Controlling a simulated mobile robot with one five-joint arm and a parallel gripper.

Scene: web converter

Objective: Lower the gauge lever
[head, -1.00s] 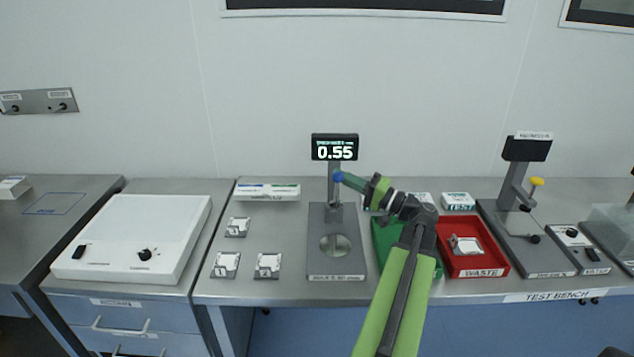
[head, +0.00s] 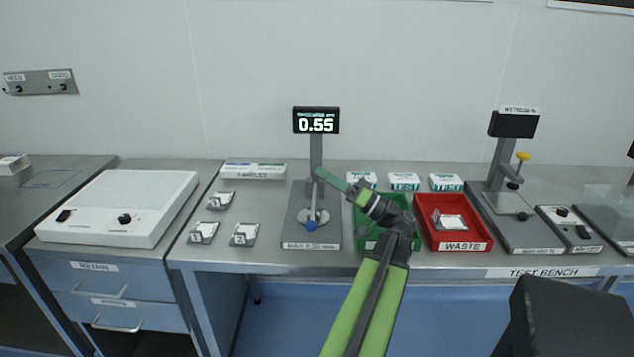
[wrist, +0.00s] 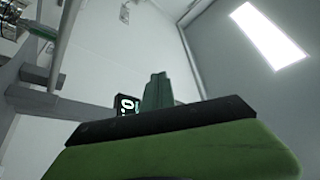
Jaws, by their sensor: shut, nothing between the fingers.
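The gauge (head: 316,157) stands on the bench with a grey base, an upright post and a lit display (head: 316,120) reading 0.55. Its lever ends in a blue knob (head: 312,225), which hangs low, over the front part of the base. My gripper (head: 321,174) is shut and empty, with its green tips by the post, above and apart from the knob. In the wrist view the gripper tips (wrist: 156,90) point up past part of the display (wrist: 127,103); the knob is not in that view.
A green tray (head: 366,241) lies partly behind my arm, and a red waste tray (head: 480,237) is to its right. Several small samples lie left of the gauge, including one near it (head: 244,234). A second instrument (head: 497,170) with a yellow knob stands further right.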

